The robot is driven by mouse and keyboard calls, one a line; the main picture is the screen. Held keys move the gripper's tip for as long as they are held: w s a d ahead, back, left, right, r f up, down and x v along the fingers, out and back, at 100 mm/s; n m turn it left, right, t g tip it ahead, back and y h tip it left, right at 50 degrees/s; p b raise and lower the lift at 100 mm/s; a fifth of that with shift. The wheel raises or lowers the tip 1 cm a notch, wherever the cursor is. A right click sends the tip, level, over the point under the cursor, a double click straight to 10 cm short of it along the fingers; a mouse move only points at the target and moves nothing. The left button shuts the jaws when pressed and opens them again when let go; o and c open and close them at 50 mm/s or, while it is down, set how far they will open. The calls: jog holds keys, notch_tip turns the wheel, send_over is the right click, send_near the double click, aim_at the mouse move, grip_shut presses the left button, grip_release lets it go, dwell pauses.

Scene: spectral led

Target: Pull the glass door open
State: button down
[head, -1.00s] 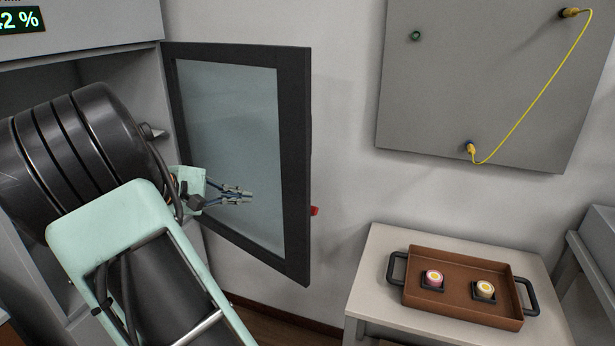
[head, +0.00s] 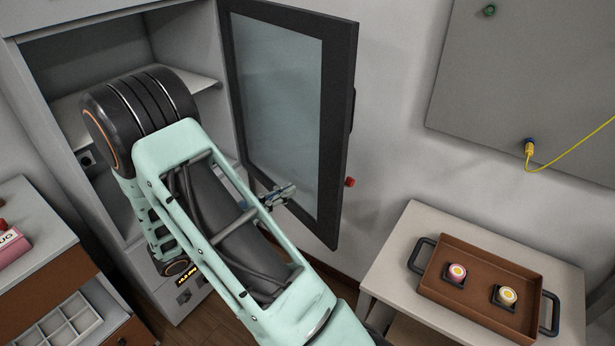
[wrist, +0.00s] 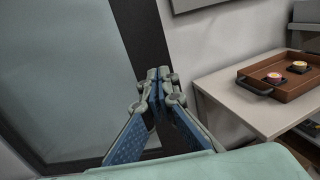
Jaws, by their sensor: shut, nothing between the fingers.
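The glass door (head: 282,95) has a dark frame and a pale glass pane, and it stands swung wide open from the grey cabinet (head: 228,95). Its handle (head: 352,110) shows as a dark bar on the far side of the free edge. My gripper (head: 288,191) is shut and empty in front of the door's lower part, on the cabinet side. In the wrist view my gripper (wrist: 158,75) has its fingertips together before the door's dark frame (wrist: 140,35). I cannot tell whether the fingertips touch the door.
A brown tray (head: 480,325) with two small round items stands on a pale table (head: 402,250) right of the door. A grey wall panel (head: 540,80) with a yellow cable (head: 575,140) hangs above. A drawer unit (head: 35,265) is at the left.

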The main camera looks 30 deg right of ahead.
aim_at(336, 166)
jog(key=d, duration=0.8)
jog(key=w+d+p, duration=0.1)
jog(key=d, duration=0.3)
jog(key=shift+w+d, duration=0.1)
jog(key=shift+d, duration=0.35)
